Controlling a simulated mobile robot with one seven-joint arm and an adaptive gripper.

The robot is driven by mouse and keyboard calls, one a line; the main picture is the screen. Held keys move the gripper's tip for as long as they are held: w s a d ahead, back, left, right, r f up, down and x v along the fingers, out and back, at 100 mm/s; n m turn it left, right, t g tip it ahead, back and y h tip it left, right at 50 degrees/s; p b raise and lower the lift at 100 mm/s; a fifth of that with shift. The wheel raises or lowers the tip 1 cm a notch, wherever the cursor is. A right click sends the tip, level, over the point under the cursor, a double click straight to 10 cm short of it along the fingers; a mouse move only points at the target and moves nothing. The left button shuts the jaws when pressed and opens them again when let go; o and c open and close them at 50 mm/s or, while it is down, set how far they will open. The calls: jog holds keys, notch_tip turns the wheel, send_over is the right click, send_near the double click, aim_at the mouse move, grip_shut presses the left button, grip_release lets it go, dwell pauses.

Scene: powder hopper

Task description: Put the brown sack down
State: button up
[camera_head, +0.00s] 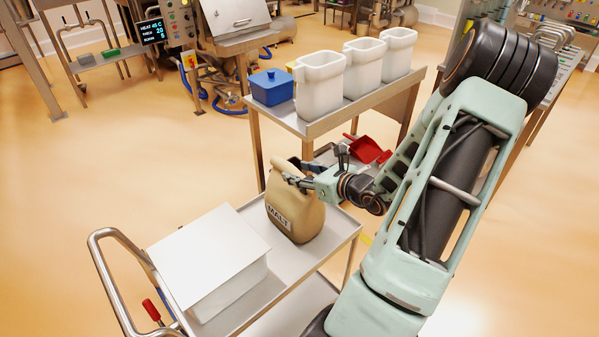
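The brown sack (294,214), labelled MALT, is upright at the right end of the metal cart's top shelf (327,247). Its base looks to be on the shelf or very close above it; I cannot tell if it touches. My gripper (296,174) reaches in from the right, with its fingers on either side of the sack's narrow top, and appears shut on it. The far finger is partly hidden by the sack's top.
A white box (210,255) takes up the left of the cart, beside the sack. Behind stands a metal table with a blue lidded box (271,87) and white bins (319,84). A red scoop (366,149) lies on its lower shelf. The cart's handle (97,240) is at left.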

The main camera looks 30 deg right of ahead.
jog(key=v, duration=1.2)
jog(key=shift+f, duration=0.15)
dwell(0.3)
